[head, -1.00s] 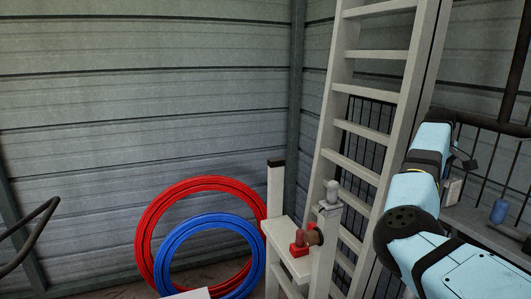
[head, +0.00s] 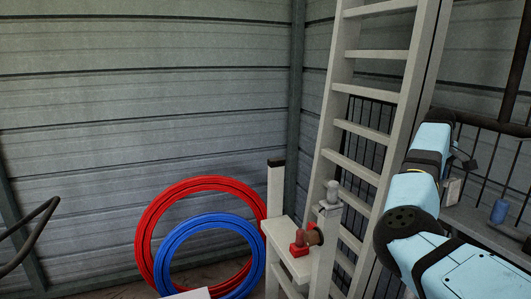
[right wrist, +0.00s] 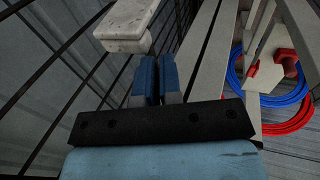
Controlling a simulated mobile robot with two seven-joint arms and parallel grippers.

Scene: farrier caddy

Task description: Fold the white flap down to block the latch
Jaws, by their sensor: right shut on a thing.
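A pale, worn, blocky piece (right wrist: 126,24), which I take to be the white flap, sits at the top of the right wrist view, in front of black bars. A small pale piece (head: 452,192) also shows in the head view beside my right arm. My right gripper (right wrist: 158,62) has its two blue pads close together with a narrow dark gap, right at the pale piece. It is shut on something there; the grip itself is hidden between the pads. I cannot make out the latch. My left gripper is not in view.
A black wire rack (head: 482,165) with a small blue item (head: 499,211) is at the right. A white ladder (head: 365,130) leans on the wall. A white stand (head: 290,255) holds a red-brown fitting (head: 303,246).

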